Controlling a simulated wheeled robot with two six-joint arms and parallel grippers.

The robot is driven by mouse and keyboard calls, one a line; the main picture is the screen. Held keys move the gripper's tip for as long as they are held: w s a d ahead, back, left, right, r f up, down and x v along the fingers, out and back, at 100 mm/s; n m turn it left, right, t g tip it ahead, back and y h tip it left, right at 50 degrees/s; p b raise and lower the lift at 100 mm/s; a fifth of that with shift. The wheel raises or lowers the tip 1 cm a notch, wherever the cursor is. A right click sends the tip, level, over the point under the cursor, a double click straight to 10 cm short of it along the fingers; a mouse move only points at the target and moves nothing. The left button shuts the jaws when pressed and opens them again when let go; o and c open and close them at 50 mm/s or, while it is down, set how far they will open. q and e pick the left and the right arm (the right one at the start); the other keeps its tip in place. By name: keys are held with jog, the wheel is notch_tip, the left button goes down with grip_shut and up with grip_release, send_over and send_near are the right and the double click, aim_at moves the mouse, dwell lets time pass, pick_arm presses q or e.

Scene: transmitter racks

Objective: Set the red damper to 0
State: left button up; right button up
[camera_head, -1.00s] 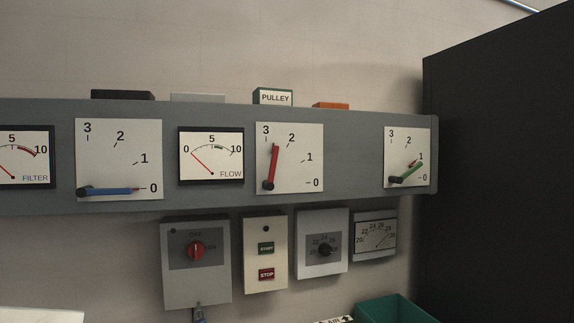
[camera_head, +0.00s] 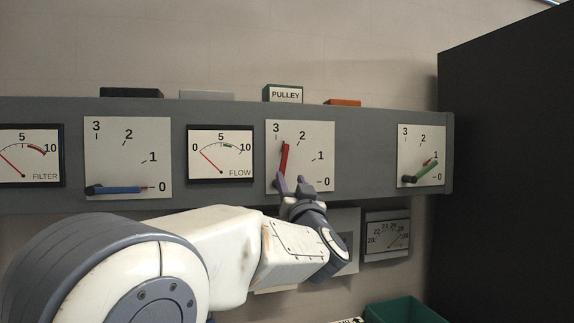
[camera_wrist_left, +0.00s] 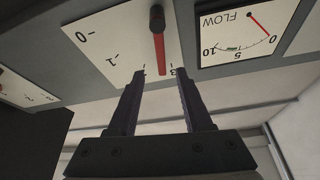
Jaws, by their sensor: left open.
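The red damper is a red lever (camera_head: 284,158) on a white dial plate (camera_head: 321,146) marked 3, 2, 1 and 0. It points upward, between the 3 and 2 marks and nearer 3. My left gripper (camera_head: 291,182) is open in front of the plate's lower part, hiding the lever's pivot in the head view. In the left wrist view, where the dial is upside down, the red lever (camera_wrist_left: 159,50) runs from its dark pivot toward the gap between my open left fingers (camera_wrist_left: 160,74). I cannot tell whether the fingers touch it. My right gripper is not in view.
A blue lever (camera_head: 117,190) at 0 and a FLOW gauge (camera_head: 220,155) lie left on the grey panel (camera_head: 360,155). A black cabinet (camera_head: 510,180) stands far right. A green bin (camera_head: 405,313) is below.

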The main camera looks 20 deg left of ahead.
aim_at(284, 163)
pick_arm(q)
jog(key=p+x, duration=0.4)
jog(key=x, duration=0.4)
jog(key=shift+w+a+r+p, duration=0.15)
jog(key=shift+r+p, duration=0.15)
jog(key=shift+p+x, duration=0.3)
jog(key=shift+x, duration=0.5)
jog(key=shift+f, duration=0.2)
jog(key=shift+c, duration=0.3)
grip_shut()
